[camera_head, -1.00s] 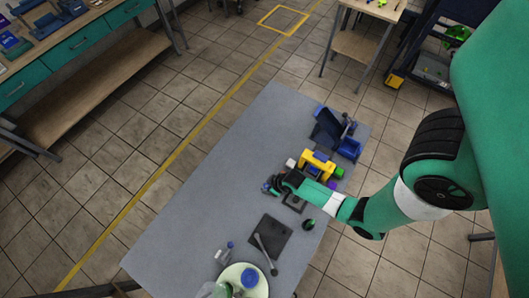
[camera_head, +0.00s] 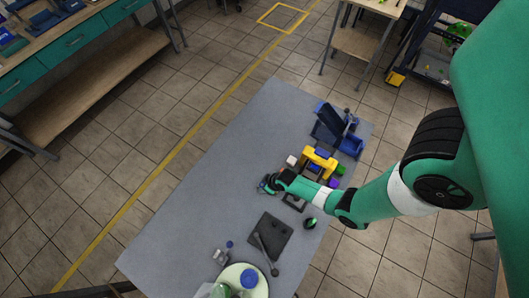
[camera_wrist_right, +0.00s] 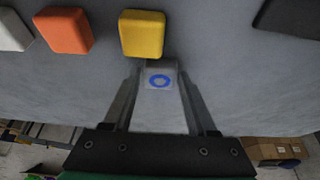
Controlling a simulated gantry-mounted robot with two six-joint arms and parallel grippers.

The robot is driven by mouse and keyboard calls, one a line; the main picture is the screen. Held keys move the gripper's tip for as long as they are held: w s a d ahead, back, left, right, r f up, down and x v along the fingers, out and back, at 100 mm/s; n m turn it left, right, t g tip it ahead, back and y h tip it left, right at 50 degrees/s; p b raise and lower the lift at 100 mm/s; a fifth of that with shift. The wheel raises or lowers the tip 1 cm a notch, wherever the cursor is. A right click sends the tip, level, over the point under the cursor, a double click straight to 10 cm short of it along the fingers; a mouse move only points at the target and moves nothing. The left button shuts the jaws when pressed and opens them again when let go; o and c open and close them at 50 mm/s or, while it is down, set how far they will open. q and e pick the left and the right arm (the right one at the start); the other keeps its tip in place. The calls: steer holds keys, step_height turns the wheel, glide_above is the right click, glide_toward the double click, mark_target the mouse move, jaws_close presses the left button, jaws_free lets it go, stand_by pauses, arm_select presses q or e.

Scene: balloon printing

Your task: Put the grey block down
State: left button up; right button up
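The grey block (camera_wrist_right: 160,78), with a blue ring on its face, sits between the two fingertips of my right gripper (camera_wrist_right: 160,85) in the right wrist view. The fingers close in on its sides, and it appears held. The table surface lies close by it; I cannot tell whether the block touches it. In the head view my right gripper (camera_head: 267,185) is low over the grey table (camera_head: 215,180), left of the yellow machine. The block is too small to make out there. My left gripper is not in view.
Yellow (camera_wrist_right: 142,33), orange (camera_wrist_right: 63,30) and white (camera_wrist_right: 12,30) blocks lie near the held block. A yellow machine (camera_head: 319,160) and a blue device (camera_head: 328,123) stand beyond. A dark mat (camera_head: 268,232) lies nearer. The table's left side is clear.

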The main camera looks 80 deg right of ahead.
steer(key=shift+o, duration=1.3)
steer(key=shift+r, duration=0.15)
steer(key=p+v, duration=0.5)
steer(key=v, duration=0.7)
